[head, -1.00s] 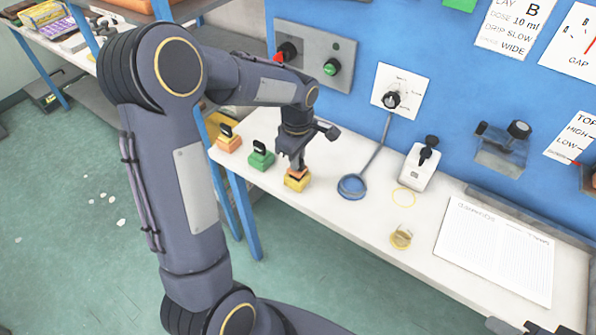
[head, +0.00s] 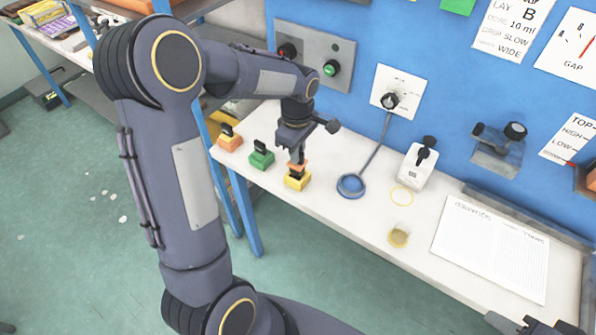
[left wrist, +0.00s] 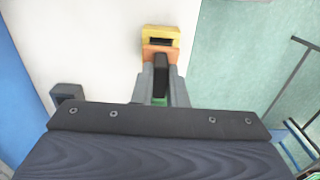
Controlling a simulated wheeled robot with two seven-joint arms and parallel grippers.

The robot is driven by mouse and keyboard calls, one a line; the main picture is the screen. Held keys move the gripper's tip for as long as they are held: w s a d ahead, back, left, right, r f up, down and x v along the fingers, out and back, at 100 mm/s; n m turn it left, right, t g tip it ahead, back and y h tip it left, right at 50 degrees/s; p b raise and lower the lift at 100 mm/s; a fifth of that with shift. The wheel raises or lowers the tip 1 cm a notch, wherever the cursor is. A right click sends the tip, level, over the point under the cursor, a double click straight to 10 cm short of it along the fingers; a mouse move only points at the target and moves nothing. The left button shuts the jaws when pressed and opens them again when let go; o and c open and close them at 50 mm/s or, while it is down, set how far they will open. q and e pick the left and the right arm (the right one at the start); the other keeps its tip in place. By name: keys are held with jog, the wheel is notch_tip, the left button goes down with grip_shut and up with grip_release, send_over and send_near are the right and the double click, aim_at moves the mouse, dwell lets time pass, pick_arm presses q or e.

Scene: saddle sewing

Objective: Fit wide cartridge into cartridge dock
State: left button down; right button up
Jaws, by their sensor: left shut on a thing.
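My left gripper (head: 297,158) is shut on the black grip (left wrist: 161,68) of a cartridge with an orange body (left wrist: 160,54). The fingers stand on both sides of the grip. Whether cartridge and block still touch is unclear. A white unit with a black lever (head: 416,168) stands to the right; I cannot tell whether it is the dock. Dark parts at the bottom right edge may be my right gripper, its jaws unreadable.
An orange block (head: 228,140) and a green block (head: 261,158), each with a black top, stand left of the gripper. The blue panel (head: 440,60) rises behind.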

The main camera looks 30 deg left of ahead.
pick_arm(q)
jog(key=shift+r+p, duration=1.5)
jog(key=shift+r, duration=0.6)
